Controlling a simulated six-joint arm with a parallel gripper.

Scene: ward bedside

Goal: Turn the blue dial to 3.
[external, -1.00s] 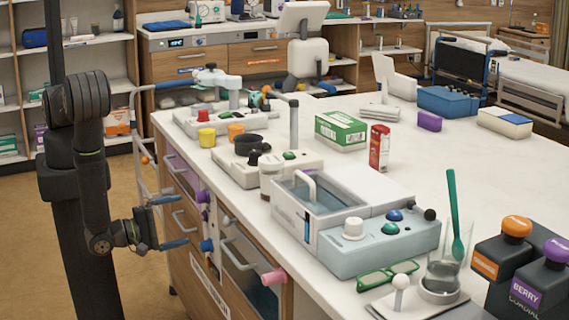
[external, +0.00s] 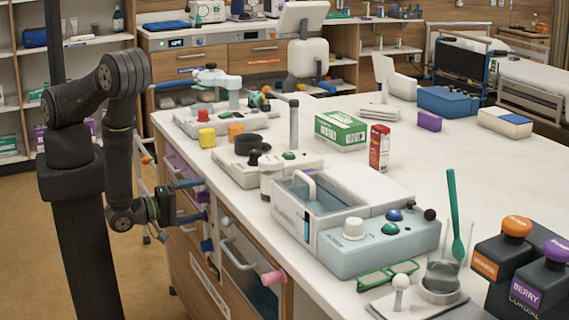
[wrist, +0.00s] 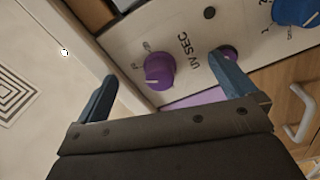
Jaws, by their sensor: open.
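The blue dial (external: 207,245) is on the front of the bedside cabinet, below my gripper in the external view. In the wrist view the blue dial (wrist: 297,10) is cut off at the top right corner, with scale marks and numbers beside it; its pointer setting cannot be read. My gripper (external: 203,199) is open and empty, level with the purple knobs above the blue dial. In the wrist view its blue fingers (wrist: 163,68) are spread, with a purple dial (wrist: 160,71) labelled "UV SEC" seen between them. I cannot tell whether they touch the panel.
Another purple knob (wrist: 229,52) is partly hidden behind the right finger in the wrist view. A drawer handle (external: 238,254) and a pink knob (external: 273,277) stick out of the cabinet to the right. The white countertop (external: 470,165) above holds several devices.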

